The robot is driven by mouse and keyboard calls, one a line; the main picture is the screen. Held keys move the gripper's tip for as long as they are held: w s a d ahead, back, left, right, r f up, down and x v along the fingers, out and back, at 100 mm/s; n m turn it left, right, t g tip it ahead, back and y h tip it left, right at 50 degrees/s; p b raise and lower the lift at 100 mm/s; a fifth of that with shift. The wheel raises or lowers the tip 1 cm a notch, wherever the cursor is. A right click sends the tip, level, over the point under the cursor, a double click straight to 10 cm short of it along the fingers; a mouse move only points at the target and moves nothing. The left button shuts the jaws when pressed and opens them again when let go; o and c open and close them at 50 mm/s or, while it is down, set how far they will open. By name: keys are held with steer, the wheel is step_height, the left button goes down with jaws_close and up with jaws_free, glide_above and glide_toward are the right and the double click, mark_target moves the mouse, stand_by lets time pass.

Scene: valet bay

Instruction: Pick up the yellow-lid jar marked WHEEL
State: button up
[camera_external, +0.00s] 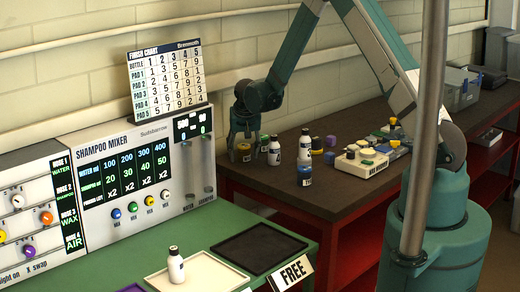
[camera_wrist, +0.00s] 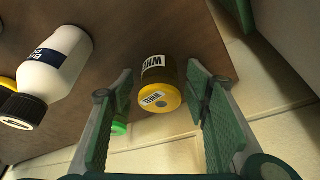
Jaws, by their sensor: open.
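The yellow-lid jar marked WHEEL (camera_wrist: 158,75) is in the middle of the wrist view, with a yellow lid and a white label on its dark side. My gripper (camera_wrist: 160,85) is open, with one finger on each side of the jar and visible gaps between. I cannot tell how far down the fingers reach. In the outside view, my gripper (camera_external: 243,138) points down over the yellow jar (camera_external: 243,153) at the left end of the brown bench, partly covering it.
A green lid (camera_wrist: 119,127) shows past my left finger. The wall (camera_external: 235,60) is close behind.

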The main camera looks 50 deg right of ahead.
mark_target(244, 145)
stand_by(0.5)
steer(key=c, duration=0.9)
steer(key=shift+r, duration=0.1)
steer(key=shift+r+b, duration=0.65)
steer(key=shift+r, duration=4.25)
